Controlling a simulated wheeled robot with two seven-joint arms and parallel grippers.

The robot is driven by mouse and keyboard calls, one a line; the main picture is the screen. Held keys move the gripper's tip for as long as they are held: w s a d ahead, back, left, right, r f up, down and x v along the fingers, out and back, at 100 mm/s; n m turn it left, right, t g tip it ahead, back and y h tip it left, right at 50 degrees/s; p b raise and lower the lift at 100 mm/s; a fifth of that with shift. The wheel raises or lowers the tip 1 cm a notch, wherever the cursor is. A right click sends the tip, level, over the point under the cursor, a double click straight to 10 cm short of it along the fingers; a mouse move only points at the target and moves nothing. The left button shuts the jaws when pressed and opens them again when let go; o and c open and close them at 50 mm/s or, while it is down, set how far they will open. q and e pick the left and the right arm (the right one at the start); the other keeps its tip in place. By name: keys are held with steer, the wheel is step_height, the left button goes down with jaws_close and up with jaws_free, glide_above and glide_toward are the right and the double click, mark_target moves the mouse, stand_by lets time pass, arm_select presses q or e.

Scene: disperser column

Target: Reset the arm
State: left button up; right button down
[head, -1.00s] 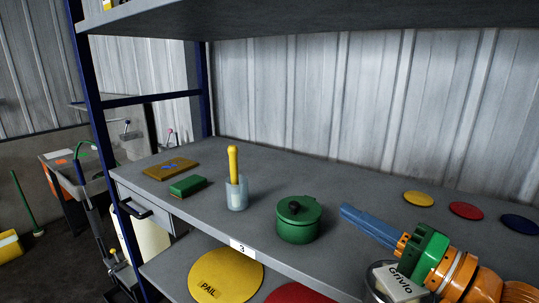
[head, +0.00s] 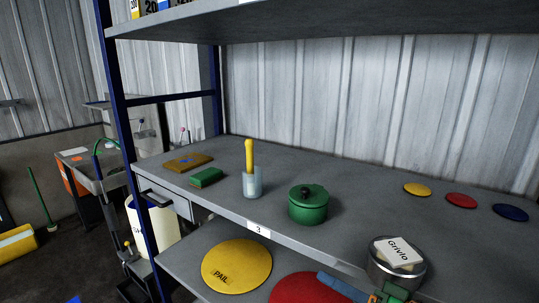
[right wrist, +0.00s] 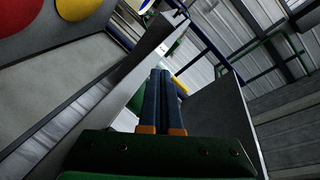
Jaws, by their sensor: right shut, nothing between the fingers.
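My right gripper (head: 322,277) shows at the bottom of the head view, low in front of the shelf, below and left of the tin labelled Grivlo (head: 397,268). Its blue fingers are shut with nothing between them. In the right wrist view the two fingers (right wrist: 161,73) lie side by side. My left gripper cannot be made out.
On the middle shelf (head: 340,190) stand a green lidded pot (head: 308,210), a cup (head: 252,184) with a yellow-handled tool, a green block (head: 206,177) and yellow, red and blue discs. A yellow PAIL lid (head: 237,265) is below. A blue post (head: 130,150) stands left.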

steer(key=s+f+n+g+h, duration=0.2)
steer(key=s+f+h, duration=0.1)
steer(key=f, duration=0.5)
steer(key=s+f+n+g+h, duration=0.15)
steer(key=s+f, duration=0.25)
steer(key=f, duration=0.4)
steer(key=s+d+f+g+h, duration=0.2)
steer(key=s+d+f+h, duration=0.1)
steer(key=s+f, duration=0.3)
steer(key=s+d+f+g+h, duration=0.2)
steer(key=s+f+g+h, duration=0.15)
steer(key=s, duration=0.35)
step_height(320, 180, down, 18)
steer(key=s+n, duration=0.1)
steer(key=s, duration=0.1)
steer(key=s+d+f+g, duration=0.2)
steer(key=s+f, duration=0.8)
steer(key=s, duration=0.2)
steer(key=shift+s+d+y+b, duration=0.2)
steer(key=shift+d+y+b, duration=0.05)
steer(key=shift+y+b, duration=0.1)
